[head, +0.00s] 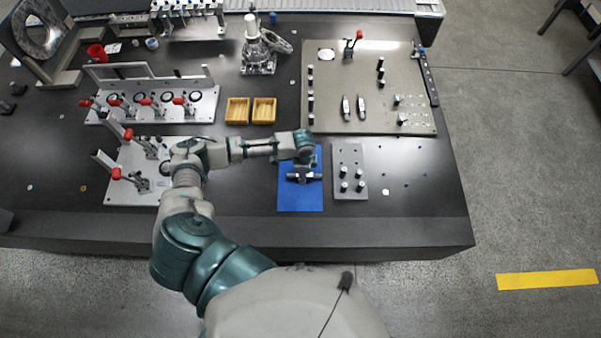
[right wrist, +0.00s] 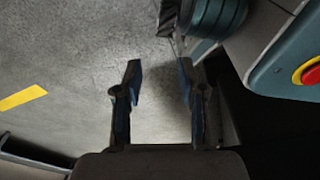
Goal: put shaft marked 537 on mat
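The blue mat (head: 300,198) lies near the front of the dark table. A short dark shaft with lighter ends (head: 316,177) lies crosswise over the mat; its marking is too small to read. My left gripper (head: 304,170) is over the mat, right at the middle of this shaft. Its fingers are too small and hidden to tell whether they grip it, and I cannot tell if the shaft touches the mat. My right gripper (right wrist: 158,85) is open and empty above the bare floor in the right wrist view; it is out of the head view.
A grey block with several dark pegs (head: 350,170) stands right of the mat. Behind is a large plate (head: 390,80) with two more small shafts (head: 353,107) and pegs. Clamp fixtures (head: 130,180) with red handles fill the left.

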